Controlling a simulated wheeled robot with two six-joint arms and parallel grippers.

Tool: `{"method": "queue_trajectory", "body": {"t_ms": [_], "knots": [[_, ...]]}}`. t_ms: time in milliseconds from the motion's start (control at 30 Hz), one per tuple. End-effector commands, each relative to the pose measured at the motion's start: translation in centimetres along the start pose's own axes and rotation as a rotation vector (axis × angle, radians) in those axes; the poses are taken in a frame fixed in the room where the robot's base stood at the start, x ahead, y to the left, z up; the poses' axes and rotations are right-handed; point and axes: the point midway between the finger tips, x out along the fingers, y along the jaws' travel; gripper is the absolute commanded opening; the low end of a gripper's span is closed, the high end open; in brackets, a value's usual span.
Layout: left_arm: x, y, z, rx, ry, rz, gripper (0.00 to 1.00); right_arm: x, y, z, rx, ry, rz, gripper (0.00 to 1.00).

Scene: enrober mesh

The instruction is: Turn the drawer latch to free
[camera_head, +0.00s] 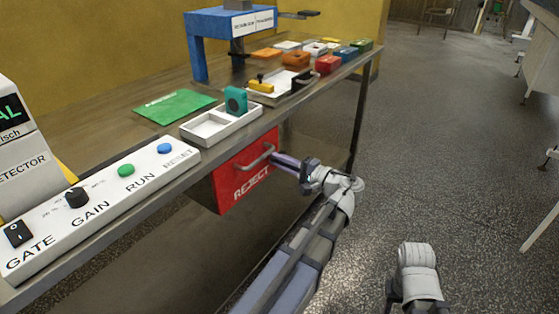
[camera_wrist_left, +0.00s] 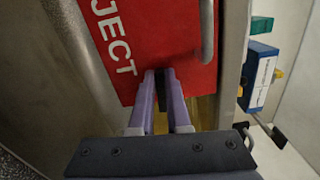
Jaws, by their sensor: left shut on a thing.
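The red drawer (camera_head: 225,186) marked REJECT hangs under the steel table's edge, with a curved metal handle (camera_head: 257,160) on its front. My left gripper (camera_head: 277,159) reaches the right end of the drawer front, beside the handle. In the left wrist view the gripper (camera_wrist_left: 159,74) has its purple fingers close together in front of the red face (camera_wrist_left: 165,35), at its lower edge. The handle (camera_wrist_left: 207,35) is to their right. A small dark piece, apparently the latch (camera_wrist_left: 159,91), shows between the fingers; most of it is hidden, so its angle cannot be told.
On the table stand a control panel (camera_head: 100,205), a white divided tray (camera_head: 215,127) with a teal block (camera_head: 235,100), a green sheet (camera_head: 175,106) and a blue stand (camera_head: 208,45). A table leg (camera_head: 358,125) is right of my gripper.

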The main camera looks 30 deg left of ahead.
Motion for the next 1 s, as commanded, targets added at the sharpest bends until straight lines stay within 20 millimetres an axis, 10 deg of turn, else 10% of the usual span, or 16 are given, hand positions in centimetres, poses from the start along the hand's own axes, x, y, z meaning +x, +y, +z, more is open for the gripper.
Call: {"method": "queue_trajectory", "body": {"t_ms": [833, 1000], "knots": [[-0.12, 0.05, -0.73, -0.122, 0.013, -0.002, 0.00, 0.16, -0.02, -0.01, 0.000, 0.000, 0.000, 0.50], [-0.12, 0.05, -0.74, -0.122, 0.013, -0.002, 0.32, 0.16, -0.02, -0.01, 0.000, 0.000, 0.000, 0.50]]}}
